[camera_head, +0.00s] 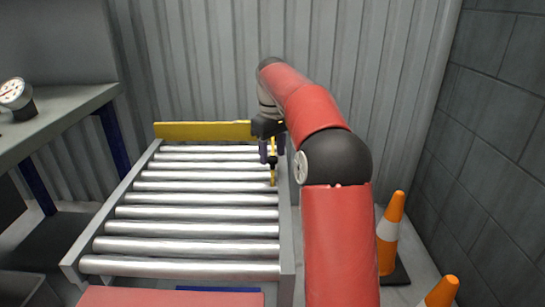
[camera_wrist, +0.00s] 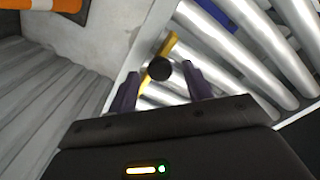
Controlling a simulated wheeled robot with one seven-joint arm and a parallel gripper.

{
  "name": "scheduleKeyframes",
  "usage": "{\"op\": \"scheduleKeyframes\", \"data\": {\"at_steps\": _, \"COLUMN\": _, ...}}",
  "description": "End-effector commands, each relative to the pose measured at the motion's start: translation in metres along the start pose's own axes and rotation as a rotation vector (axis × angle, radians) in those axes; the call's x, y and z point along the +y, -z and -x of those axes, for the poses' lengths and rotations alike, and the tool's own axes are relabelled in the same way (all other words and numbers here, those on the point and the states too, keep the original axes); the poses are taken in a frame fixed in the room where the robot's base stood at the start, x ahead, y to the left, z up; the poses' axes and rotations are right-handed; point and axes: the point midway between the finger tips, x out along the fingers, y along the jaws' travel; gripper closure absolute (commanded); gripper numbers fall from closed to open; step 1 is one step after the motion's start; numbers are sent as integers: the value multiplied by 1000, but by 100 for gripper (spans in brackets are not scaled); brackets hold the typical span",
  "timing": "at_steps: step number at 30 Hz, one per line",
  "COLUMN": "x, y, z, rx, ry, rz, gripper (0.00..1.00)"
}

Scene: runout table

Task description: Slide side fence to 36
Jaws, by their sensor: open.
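A narrow yellow piece, apparently the side fence (camera_head: 274,180), stands at the right side of the roller table. It also shows in the wrist view (camera_wrist: 171,46), with a round black knob (camera_wrist: 159,70) on it. My gripper (camera_head: 271,154) is over the table's right rail, at the far half. Its two fingers are apart in the wrist view (camera_wrist: 160,82), one on either side of the knob. I cannot tell whether either finger touches it. Much of the fence is hidden behind the gripper and knob. No scale or number 36 is readable.
The roller table (camera_head: 289,235) has bare rollers left of my gripper. A yellow plate (camera_head: 200,131) crosses its far end, before a corrugated wall. A bench with a dial gauge (camera_head: 14,94) stands left. Orange cones (camera_head: 391,222) stand on the floor at right.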

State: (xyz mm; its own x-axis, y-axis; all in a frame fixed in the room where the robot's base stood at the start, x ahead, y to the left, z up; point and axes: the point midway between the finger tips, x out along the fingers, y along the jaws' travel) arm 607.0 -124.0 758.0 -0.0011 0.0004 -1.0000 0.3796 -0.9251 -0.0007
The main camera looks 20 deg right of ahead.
Motion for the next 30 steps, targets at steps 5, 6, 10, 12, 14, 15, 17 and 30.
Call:
{"op": "scheduleKeyframes", "data": {"at_steps": 5, "x": 0, "y": 0, "z": -10, "rx": 0, "ry": 0, "rz": -1, "gripper": 50}}
{"op": "scheduleKeyframes", "data": {"at_steps": 6, "x": 0, "y": 0, "z": -10, "rx": 0, "ry": 0, "rz": -1, "gripper": 50}}
{"op": "scheduleKeyframes", "data": {"at_steps": 10, "x": 0, "y": 0, "z": -10, "rx": 1, "ry": -1, "rz": -1, "gripper": 50}}
{"op": "scheduleKeyframes", "data": {"at_steps": 12, "x": 0, "y": 0, "z": -10, "rx": 1, "ry": -1, "rz": -1, "gripper": 53}}
{"op": "scheduleKeyframes", "data": {"at_steps": 14, "x": 0, "y": 0, "z": -10, "rx": 1, "ry": -1, "rz": -1, "gripper": 60}}
{"op": "scheduleKeyframes", "data": {"at_steps": 15, "x": 0, "y": 0, "z": -10, "rx": 1, "ry": -1, "rz": -1, "gripper": 66}}
{"op": "scheduleKeyframes", "data": {"at_steps": 17, "x": 0, "y": 0, "z": -9, "rx": 1, "ry": -1, "rz": -1, "gripper": 74}}
{"op": "scheduleKeyframes", "data": {"at_steps": 30, "x": -7, "y": 3, "z": -9, "rx": 0, "ry": 0, "rz": 2, "gripper": 100}}
